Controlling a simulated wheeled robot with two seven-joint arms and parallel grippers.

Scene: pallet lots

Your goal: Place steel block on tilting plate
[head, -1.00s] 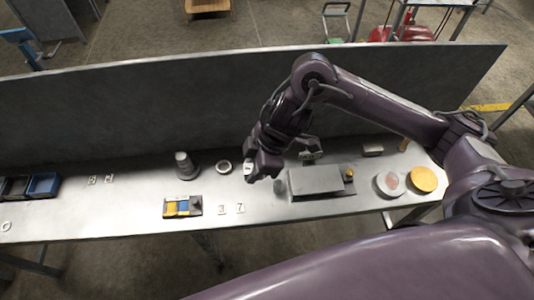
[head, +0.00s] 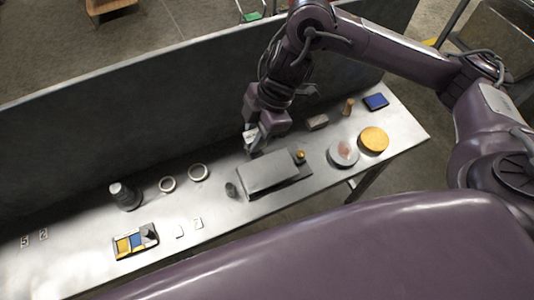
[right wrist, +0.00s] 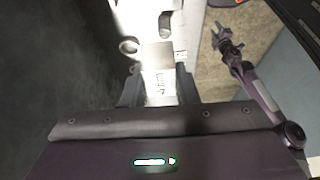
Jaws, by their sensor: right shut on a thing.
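My right gripper (head: 252,143) is shut on a small pale steel block (head: 250,133), above the bench at the back left edge of the grey tilting plate (head: 270,171). In the right wrist view the block (right wrist: 158,85) sits between the fingers, with a dark marking on its face. The plate is a flat rectangle on a base, with a dark round piece at its left and a brass-coloured knob at its right; it looks bare.
To the left are two rings (head: 198,172), a grey stepped cylinder (head: 124,195) and a tray (head: 136,241) with yellow and blue pieces. To the right are a grey disc (head: 343,154), a yellow disc (head: 374,139) and a blue tray (head: 376,101). A tall back panel (head: 150,112) borders the bench.

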